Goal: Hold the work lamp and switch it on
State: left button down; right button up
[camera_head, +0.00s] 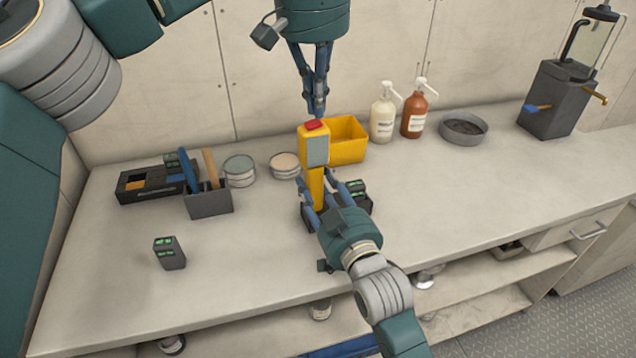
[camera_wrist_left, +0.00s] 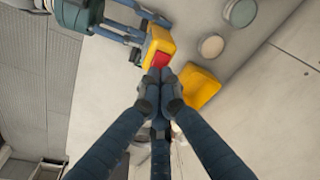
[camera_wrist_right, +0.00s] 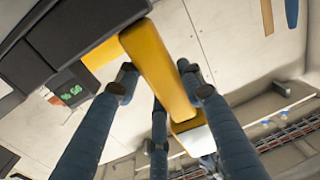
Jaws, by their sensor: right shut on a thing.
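The yellow work lamp (camera_head: 313,148) stands upright at the middle of the bench, with a red switch (camera_head: 314,124) on top and a pale lens facing the front. My right gripper (camera_head: 322,194) is shut around its yellow handle, which also shows between the fingers in the right wrist view (camera_wrist_right: 160,70). My left gripper (camera_head: 317,113) points down from above with its fingertips together. The tips are right at the red switch, which shows beside them in the left wrist view (camera_wrist_left: 159,60). I cannot tell whether they touch it. No glow shows on the lens.
A yellow bin (camera_head: 348,140) stands just behind the lamp. Two pump bottles (camera_head: 383,118), a grey bowl (camera_head: 463,129) and a dark dispenser (camera_head: 550,100) are to the right. A tool holder (camera_head: 209,203), tins (camera_head: 239,170), a black organizer (camera_head: 140,188) and a battery (camera_head: 169,253) are left.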

aim_at(318, 121)
pick_arm(q)
jog(key=shift+f, duration=0.8)
jog(key=shift+r, duration=3.55)
jog(key=shift+d, duration=0.1)
